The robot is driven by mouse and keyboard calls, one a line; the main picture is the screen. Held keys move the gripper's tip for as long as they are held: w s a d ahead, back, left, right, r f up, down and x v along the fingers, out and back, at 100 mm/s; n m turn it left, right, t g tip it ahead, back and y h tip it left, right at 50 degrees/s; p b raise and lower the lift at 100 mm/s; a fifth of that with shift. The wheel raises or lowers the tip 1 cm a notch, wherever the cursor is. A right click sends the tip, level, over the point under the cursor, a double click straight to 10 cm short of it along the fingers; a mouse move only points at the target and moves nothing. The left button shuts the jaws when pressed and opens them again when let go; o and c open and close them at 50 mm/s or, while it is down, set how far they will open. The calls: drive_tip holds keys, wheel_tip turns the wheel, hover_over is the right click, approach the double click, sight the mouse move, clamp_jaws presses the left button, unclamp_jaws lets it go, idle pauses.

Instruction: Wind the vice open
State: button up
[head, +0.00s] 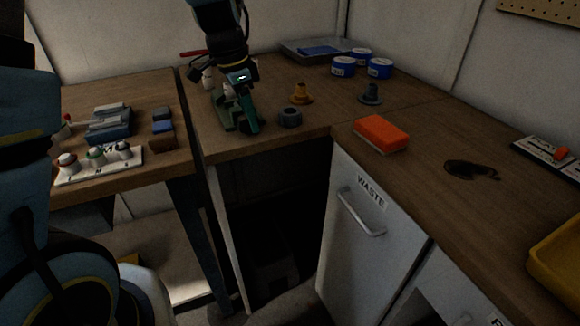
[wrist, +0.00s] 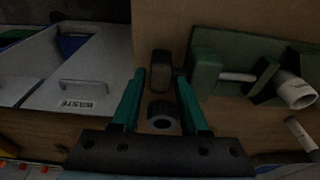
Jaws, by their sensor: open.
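The green vice (head: 221,110) stands on the wooden bench near its front left edge, partly hidden behind my gripper. My gripper (head: 247,128) points down at the vice, its teal fingers apart. In the wrist view the vice (wrist: 207,75) lies to the right of my gripper (wrist: 161,88), with a pale rod between its green jaws. A dark upright piece (wrist: 160,64) is left of the near jaw. A dark round part with a pale centre (wrist: 163,117) shows between my fingers; I cannot tell whether it touches them or joins the vice.
A grey ring (head: 290,116) and an orange flanged part (head: 300,93) stand right of my gripper. Farther right are a blue-grey flanged part (head: 370,93), blue tubs (head: 343,66) and an orange sponge (head: 381,134). A left table (head: 150,95) holds a switch panel.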

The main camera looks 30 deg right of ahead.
drive_tip(key=shift+d+r+y+p, duration=0.2)
drive_tip(key=shift+y+p, duration=0.9)
drive_tip(key=shift+p, duration=1.25)
